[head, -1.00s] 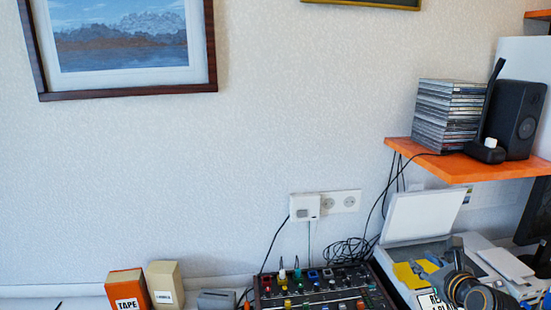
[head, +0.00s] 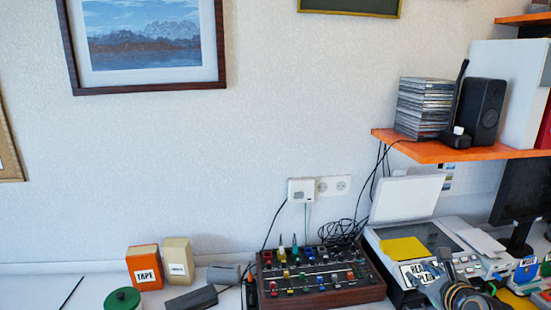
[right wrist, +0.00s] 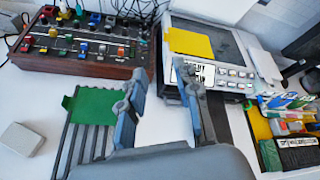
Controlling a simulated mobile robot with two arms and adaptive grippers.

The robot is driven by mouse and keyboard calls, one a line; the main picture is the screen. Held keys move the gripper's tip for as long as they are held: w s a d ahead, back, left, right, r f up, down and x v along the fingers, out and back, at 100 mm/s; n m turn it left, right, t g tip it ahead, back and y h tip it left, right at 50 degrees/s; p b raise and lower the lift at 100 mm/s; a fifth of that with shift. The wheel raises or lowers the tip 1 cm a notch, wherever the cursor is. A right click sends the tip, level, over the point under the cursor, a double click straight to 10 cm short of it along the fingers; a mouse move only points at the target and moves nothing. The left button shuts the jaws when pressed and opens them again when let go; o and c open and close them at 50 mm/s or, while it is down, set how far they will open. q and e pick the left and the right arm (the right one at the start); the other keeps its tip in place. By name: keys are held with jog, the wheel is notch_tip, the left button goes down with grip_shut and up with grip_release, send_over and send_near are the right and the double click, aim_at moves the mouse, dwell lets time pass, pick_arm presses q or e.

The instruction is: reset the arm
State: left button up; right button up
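My right gripper (head: 442,278) shows at the lower right of the head view, in front of the printer. My left arm and left gripper are not in view.
A mixer (head: 318,280) with coloured knobs stands left of the printer (head: 378,236), whose lid is raised. A yellow sheet (head: 403,248) lies on it. Orange and beige boxes (head: 145,267) stand further left. An orange shelf (head: 440,151) juts out above. A green piece (right wrist: 90,107) lies on a dark rack.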

jog(key=s+a+f+n+g, duration=0.3)
jog(key=s+a+f+n, duration=0.1)
jog(key=s+f+n, duration=0.35)
jog(key=s+a+f+n+g, duration=0.2)
jog(key=s+a+f+n, duration=0.2)
jog(key=s+f+n, duration=0.35)
jog(key=s+a+f+n+g, duration=0.2)
jog(key=s+a+n, duration=0.1)
jog(key=s+n, duration=0.6)
jog(key=s+a+f+n+g, duration=0.2)
jog(key=s+a+n+g, duration=0.15)
jog(key=s+n, duration=0.55)
jog(key=s+f+m+b, duration=0.1)
jog(key=s+f+b, duration=0.1)
jog(key=f, duration=1.4)
jog(key=s+f+b, duration=0.2)
jog(key=f, duration=1.3)
pick_arm(q)
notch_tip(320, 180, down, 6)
jog(key=b, duration=0.2)
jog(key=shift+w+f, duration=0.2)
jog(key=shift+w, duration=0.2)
pick_arm(e)
jog(key=s+d+f+g, duration=0.1)
jog(key=s+d+f, duration=0.2)
jog(key=s+f, duration=1.3)
jog(key=shift+f+g, duration=0.35)
jog(key=shift+f, duration=0.6)
